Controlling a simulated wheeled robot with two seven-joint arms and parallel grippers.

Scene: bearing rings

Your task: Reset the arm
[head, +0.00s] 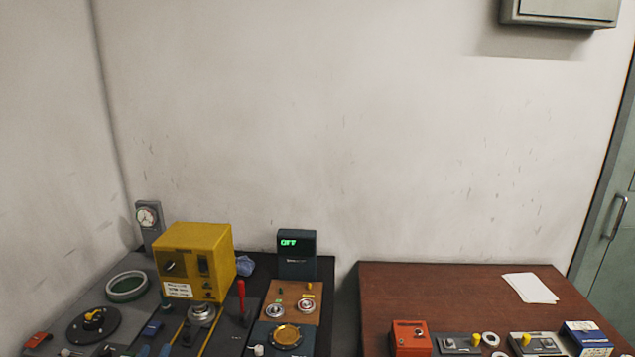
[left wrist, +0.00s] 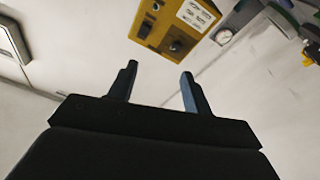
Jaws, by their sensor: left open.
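My left gripper (left wrist: 157,88) shows in the left wrist view. Its two dark fingers stand apart with nothing between them. Beyond the fingers, in the upper part of that view, is the yellow box (left wrist: 170,22) with its white label, seen turned over. In the head view the yellow box (head: 205,262) stands on the left bench. The left gripper cannot be made out clearly in the head view. My right gripper is in neither view.
The left bench holds a green-lined ring (head: 127,286), a red lever (head: 241,298), a gauge (head: 148,218) and a display reading OFF (head: 297,254). The brown table (head: 440,295) at right holds a red-orange box (head: 410,338), white papers (head: 530,287) and a blue-white box (head: 587,338).

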